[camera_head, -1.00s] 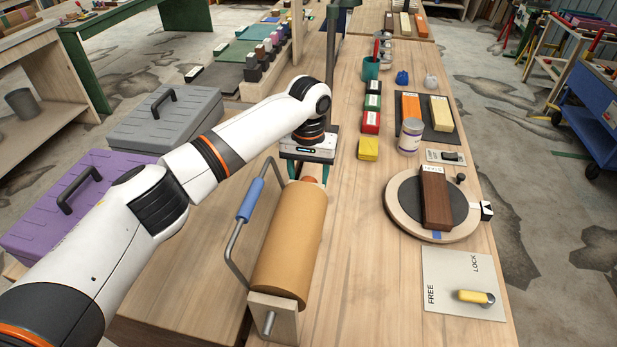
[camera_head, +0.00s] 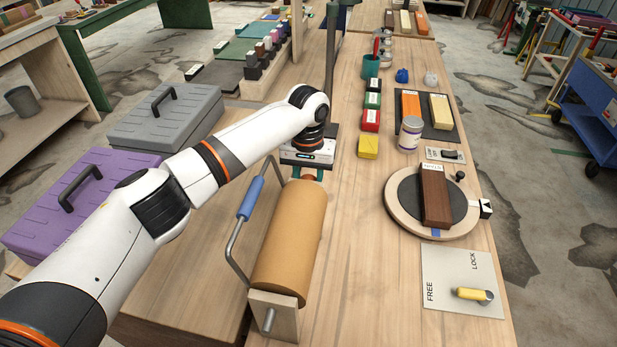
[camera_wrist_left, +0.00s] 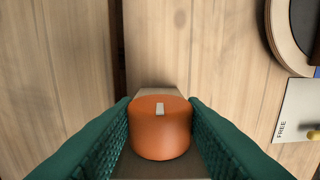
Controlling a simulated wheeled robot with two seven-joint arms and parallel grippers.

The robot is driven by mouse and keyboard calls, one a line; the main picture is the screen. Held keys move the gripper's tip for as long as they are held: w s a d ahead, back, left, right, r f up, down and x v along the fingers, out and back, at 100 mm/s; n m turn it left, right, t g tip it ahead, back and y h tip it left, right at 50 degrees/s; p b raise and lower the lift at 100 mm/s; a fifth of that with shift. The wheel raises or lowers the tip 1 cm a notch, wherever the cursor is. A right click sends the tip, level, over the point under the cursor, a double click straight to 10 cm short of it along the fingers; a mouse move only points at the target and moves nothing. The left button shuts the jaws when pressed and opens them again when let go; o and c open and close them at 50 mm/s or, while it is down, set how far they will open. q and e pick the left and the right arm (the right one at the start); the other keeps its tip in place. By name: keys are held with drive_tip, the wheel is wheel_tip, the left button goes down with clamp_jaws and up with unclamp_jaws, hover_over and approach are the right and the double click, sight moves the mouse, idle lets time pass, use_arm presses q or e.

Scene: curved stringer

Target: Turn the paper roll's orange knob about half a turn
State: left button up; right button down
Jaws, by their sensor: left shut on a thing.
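The brown paper roll (camera_head: 288,240) lies on its wooden stand on the bench in the head view. Its orange knob (camera_wrist_left: 160,128) shows large in the left wrist view, with a pale mark on its top edge. My left gripper (camera_wrist_left: 160,125) has its green pads on both sides of the knob, shut on it. In the head view my left gripper (camera_head: 310,172) is at the roll's far end, where the wrist mostly hides the knob. My right gripper is not in view.
A bent metal bar with a blue grip (camera_head: 250,199) stands just left of the roll. To the right are a round turntable (camera_head: 402,205) with a dark block and a FREE/LOCK plate (camera_head: 447,267) with a yellow lever. Grey (camera_head: 165,118) and purple (camera_head: 80,205) toolboxes stand left.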

use_arm(q)
drive_tip(key=shift+a+r+h+p, duration=0.2)
drive_tip(key=shift+h+p, duration=0.5)
drive_tip(key=shift+p, duration=0.35)
drive_tip(key=shift+g+h+p, duration=0.3)
drive_tip(key=shift+h+p, duration=0.35)
drive_tip(key=shift+h, duration=0.05)
drive_tip(key=shift+a+f+h+p, duration=0.15)
drive_tip(key=shift+h+p, duration=0.25)
drive_tip(key=shift+h, duration=0.6)
drive_tip(key=shift+w+f+g+h, duration=0.15)
drive_tip(key=shift+g+h, duration=0.15)
drive_tip(key=shift+h, duration=0.5)
drive_tip(key=o, duration=1)
drive_tip(key=shift+a, duration=0.1)
